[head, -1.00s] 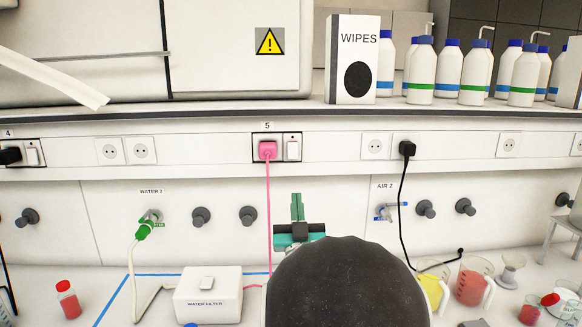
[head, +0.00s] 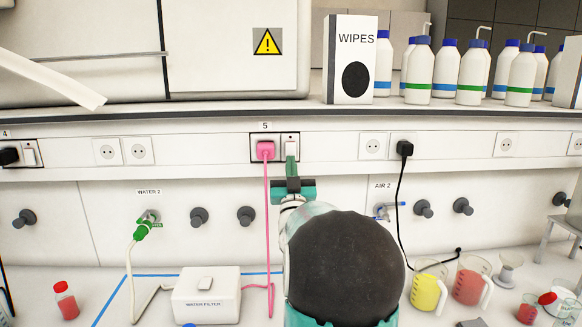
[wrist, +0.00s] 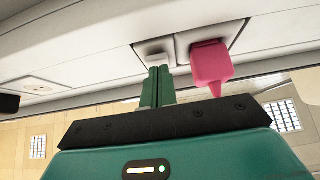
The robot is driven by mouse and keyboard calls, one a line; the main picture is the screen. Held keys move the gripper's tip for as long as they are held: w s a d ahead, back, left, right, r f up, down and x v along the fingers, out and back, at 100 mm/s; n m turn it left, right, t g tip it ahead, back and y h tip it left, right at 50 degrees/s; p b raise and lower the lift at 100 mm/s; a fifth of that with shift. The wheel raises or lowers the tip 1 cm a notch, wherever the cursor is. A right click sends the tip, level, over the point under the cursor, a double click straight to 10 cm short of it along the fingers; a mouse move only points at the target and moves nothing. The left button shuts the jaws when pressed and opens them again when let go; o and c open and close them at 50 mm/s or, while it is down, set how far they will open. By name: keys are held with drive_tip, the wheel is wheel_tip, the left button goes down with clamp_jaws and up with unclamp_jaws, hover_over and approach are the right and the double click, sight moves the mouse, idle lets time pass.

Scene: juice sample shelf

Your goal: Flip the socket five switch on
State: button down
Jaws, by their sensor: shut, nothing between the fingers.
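The socket five switch (head: 291,146) is a white rocker in a black-framed plate under the label 5, right of the pink plug (head: 265,150). My gripper (head: 291,160) is shut and empty, fingers pointing up, with its tips at the lower part of the switch. In the wrist view the shut green fingers (wrist: 157,72) reach up to the switch (wrist: 155,52), and the pink plug (wrist: 210,64) is beside them on the right. The tips overlap the switch's lower edge; I cannot tell whether they touch it.
A pink cord (head: 267,220) hangs from the plug just left of my gripper. A black plug (head: 404,149) with its cord is further right. A shelf with a wipes box (head: 349,60) and several bottles overhangs the sockets. A water filter (head: 206,293) stands below.

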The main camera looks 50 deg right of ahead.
drive_tip(key=shift+w+d+f, duration=0.1)
drive_tip(key=shift+w, duration=0.05)
drive_tip(key=shift+w+d+t+h, duration=0.15)
drive_tip(key=shift+d+t+h, duration=0.05)
drive_tip(key=shift+t+h, duration=0.1)
idle(0.5)
